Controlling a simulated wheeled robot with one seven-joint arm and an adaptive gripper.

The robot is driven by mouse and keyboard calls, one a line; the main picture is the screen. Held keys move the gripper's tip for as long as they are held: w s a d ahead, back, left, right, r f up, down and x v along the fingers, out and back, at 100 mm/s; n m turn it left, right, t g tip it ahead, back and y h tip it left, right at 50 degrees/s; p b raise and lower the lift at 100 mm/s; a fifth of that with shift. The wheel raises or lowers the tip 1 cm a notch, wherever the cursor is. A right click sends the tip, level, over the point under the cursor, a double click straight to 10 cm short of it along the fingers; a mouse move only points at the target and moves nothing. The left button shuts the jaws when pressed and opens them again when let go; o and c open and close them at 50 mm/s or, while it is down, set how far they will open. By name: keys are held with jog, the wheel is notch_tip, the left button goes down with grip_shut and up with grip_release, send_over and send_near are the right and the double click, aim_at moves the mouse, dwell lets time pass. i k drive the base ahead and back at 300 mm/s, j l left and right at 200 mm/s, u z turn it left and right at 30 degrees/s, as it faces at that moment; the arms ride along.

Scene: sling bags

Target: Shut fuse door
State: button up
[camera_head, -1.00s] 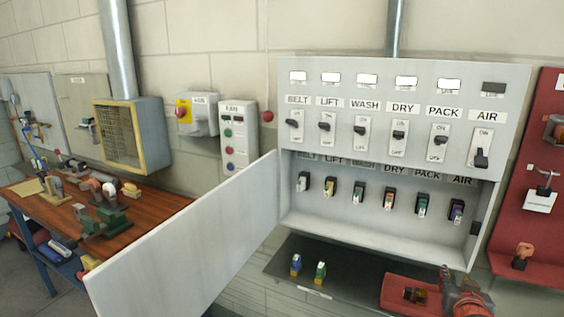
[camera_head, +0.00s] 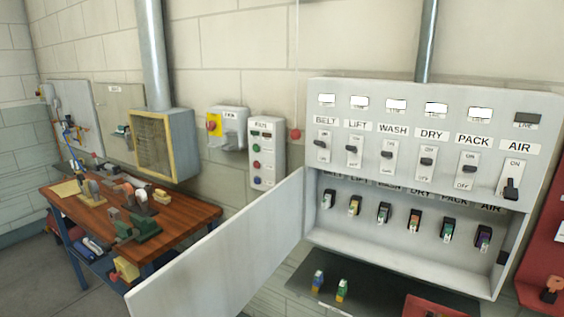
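The fuse door (camera_head: 225,255) is a plain pale grey panel. It stands wide open, hinged at the left side of the grey switch cabinet (camera_head: 312,215) and swung out toward the lower left. The fuse compartment behind it is exposed, with a row of fuses (camera_head: 384,212) in different colours under the labels BELT to AIR. My gripper is not in view.
A dark shelf (camera_head: 385,296) below the cabinet holds a blue fuse (camera_head: 318,281) and a green fuse (camera_head: 342,290). A red tray (camera_head: 428,306) is cut off at the bottom edge. A wooden workbench (camera_head: 185,215) with tools stands at the left.

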aim_at(217, 276)
jog(key=j+z, duration=0.15)
jog(key=j, duration=0.3)
jog(key=j+z, duration=0.1)
jog(key=j, duration=0.3)
jog(key=k+j+z, duration=0.15)
jog(key=j, duration=0.25)
jog(key=j+z, duration=0.15)
jog(key=j, duration=0.3)
jog(key=k+j+z, duration=0.1)
jog(key=j, duration=0.25)
jog(key=k+j+z, duration=0.15)
jog(key=j, duration=0.25)
jog(key=k+j+z, duration=0.1)
jog(key=j, duration=0.3)
jog(key=k+j+z, duration=0.15)
jog(key=j, duration=0.2)
jog(key=k, duration=0.05)
